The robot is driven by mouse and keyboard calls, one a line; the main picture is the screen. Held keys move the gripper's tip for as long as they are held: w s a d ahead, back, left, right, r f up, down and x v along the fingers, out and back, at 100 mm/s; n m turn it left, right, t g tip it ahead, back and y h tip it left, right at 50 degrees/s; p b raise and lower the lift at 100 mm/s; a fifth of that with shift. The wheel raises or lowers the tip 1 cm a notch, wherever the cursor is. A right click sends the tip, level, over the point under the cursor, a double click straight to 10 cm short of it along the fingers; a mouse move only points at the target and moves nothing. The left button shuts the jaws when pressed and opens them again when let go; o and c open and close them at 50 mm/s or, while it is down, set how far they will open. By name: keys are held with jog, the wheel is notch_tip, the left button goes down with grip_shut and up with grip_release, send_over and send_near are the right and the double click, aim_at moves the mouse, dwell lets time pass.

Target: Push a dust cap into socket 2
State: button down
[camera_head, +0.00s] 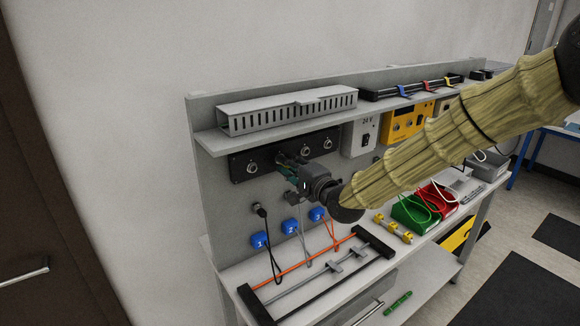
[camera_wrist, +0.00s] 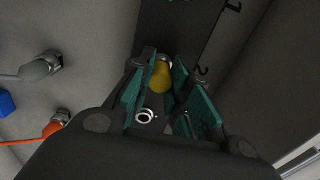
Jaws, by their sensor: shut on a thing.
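My gripper (camera_head: 289,166) is at the black socket panel (camera_head: 238,162) on the bench's back wall. In the wrist view its teal fingers (camera_wrist: 166,88) are shut on a yellow dust cap (camera_wrist: 160,76). The cap's far end is against or just in front of a metal socket (camera_wrist: 165,60), beside a mark that looks like a 2 on the panel. I cannot tell whether the cap is seated. In the head view my gripper hides this socket and the cap. Other sockets on the panel (camera_head: 252,167) show to the left and right (camera_head: 328,143) of my gripper.
A grey slotted duct (camera_head: 285,112) lies on the shelf above the panel. A rack (camera_head: 300,265) of rods lies on the bench. A white 24 V box (camera_head: 361,137) is right of the panel.

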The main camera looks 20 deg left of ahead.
jog(key=shift+w+a, duration=0.1)
jog(key=shift+a, duration=0.05)
jog(key=c, duration=1.3)
grip_release()
jog(key=shift+o, duration=0.2)
jog(key=v, duration=1.2)
jog(key=s+d+f+n+g+h+b, duration=0.1)
jog(key=s+d+f+h, duration=0.3)
jog(key=f, duration=0.9)
jog(key=s+d+f+n+g+h+b, duration=0.15)
jog(key=s+d+f, duration=0.4)
jog(key=f, duration=0.75)
jog(key=s+d+f+g+h+b, duration=0.15)
jog(key=s+d+f, duration=0.35)
jog(key=f, duration=0.8)
jog(key=s+d+f+n+g+h, duration=0.1)
jog(key=s+d+f+g+h, duration=0.1)
jog(key=s+d+f, duration=0.4)
jog(key=s+d+f+n+g+h+b, duration=0.1)
jog(key=s+d+f+n+g+h, duration=0.1)
jog(key=s+d+f, duration=0.4)
jog(key=s+d+f+n+g+h, duration=0.1)
jog(key=s+d+f+g+h, duration=0.2)
jog(key=s+d+f, duration=0.3)
jog(key=s+d, duration=0.4)
jog(key=s, duration=0.5)
jog(key=shift+s+d+n+b, duration=0.25)
jog(key=shift+d+n+b, duration=0.05)
jog(key=shift+n+b, duration=0.1)
